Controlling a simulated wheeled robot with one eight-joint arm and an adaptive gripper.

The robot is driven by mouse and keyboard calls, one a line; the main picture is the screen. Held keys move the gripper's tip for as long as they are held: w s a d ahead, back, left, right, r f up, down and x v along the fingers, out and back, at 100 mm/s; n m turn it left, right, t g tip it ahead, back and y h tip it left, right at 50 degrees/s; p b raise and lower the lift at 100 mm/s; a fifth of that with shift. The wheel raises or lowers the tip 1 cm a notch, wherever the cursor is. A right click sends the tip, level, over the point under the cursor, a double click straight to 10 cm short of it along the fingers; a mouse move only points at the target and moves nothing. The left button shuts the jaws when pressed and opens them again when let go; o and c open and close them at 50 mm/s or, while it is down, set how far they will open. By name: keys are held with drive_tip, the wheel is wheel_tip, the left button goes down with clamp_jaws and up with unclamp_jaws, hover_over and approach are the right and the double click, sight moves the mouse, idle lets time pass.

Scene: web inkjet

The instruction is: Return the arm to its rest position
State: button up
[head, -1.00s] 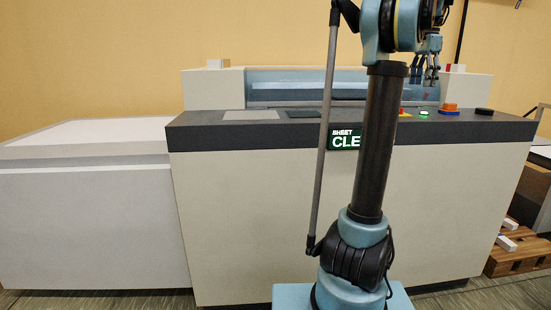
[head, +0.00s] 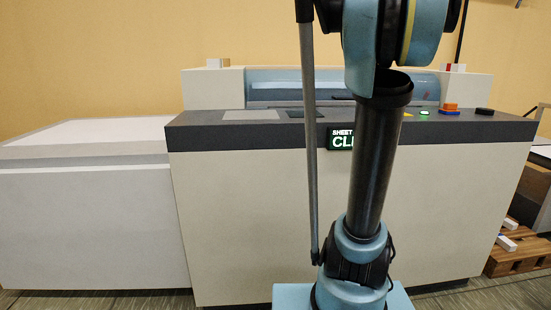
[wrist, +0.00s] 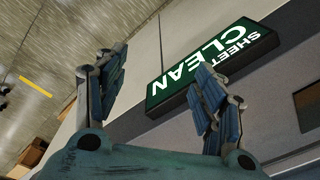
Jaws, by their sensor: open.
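My gripper (wrist: 160,92) shows in the wrist view with its two blue fingers spread apart and nothing between them. Behind the fingers is a green sign (wrist: 222,58) reading "SHEET CLEAN" on the machine's front; the right finger covers part of it. In the head view my gripper is out of frame; only my arm shows, rising in front of the machine. The same sign (head: 340,140) is partly hidden behind my arm there.
The cream printing machine (head: 250,220) with a dark console top (head: 200,118) fills the middle. Coloured buttons (head: 450,109) sit at its right end. A white cabinet (head: 90,230) adjoins on the left. A wooden pallet (head: 515,255) lies on the floor at right.

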drive_tip(key=s+a+f+n, duration=0.3)
drive_tip(key=s+f, duration=0.3)
drive_tip(key=f, duration=0.4)
drive_tip(key=s+a+f+n, duration=0.3)
drive_tip(key=s+a+f, duration=0.3)
drive_tip(key=f, duration=0.3)
drive_tip(key=s+a+f+n+t, duration=0.1)
drive_tip(key=s+a+f+n, duration=0.2)
drive_tip(key=s+a+f, duration=0.2)
drive_tip(key=s+f, duration=0.3)
drive_tip(key=f, duration=0.2)
drive_tip(key=shift+a+f+n, duration=0.15)
drive_tip(key=shift+f+n, duration=0.15)
drive_tip(key=shift+n, duration=0.1)
drive_tip(key=shift+w+f, duration=0.2)
drive_tip(key=shift+w, duration=0.25)
